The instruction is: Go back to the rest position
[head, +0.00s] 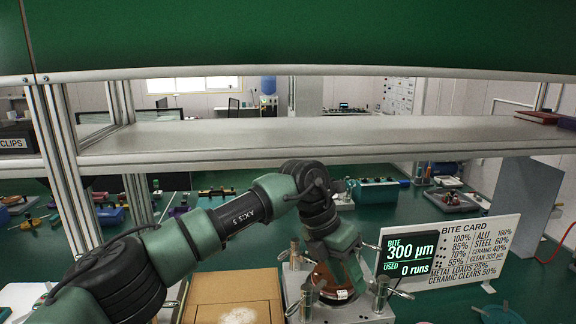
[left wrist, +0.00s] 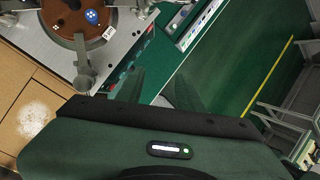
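My left arm comes in from the left in the head view and bends down, with its green gripper (head: 342,250) above and in front of the lapping machine (head: 375,306). Its fingertips are hard to make out there. In the left wrist view the two dark green fingers of the left gripper (left wrist: 156,88) stand apart, with nothing seen between them. The machine's brown round plate (left wrist: 62,22), with a blue mark and a white label, lies to the upper left, apart from the fingers. My right gripper is in neither view.
A brown box (head: 205,290) with a white powdery patch stands left of the machine. A display (head: 409,258) reads 300 µm, 0 runs, before a white bite card (head: 470,240). A grey shelf (head: 300,135) crosses above the green bench. Several tools and boxes lie behind.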

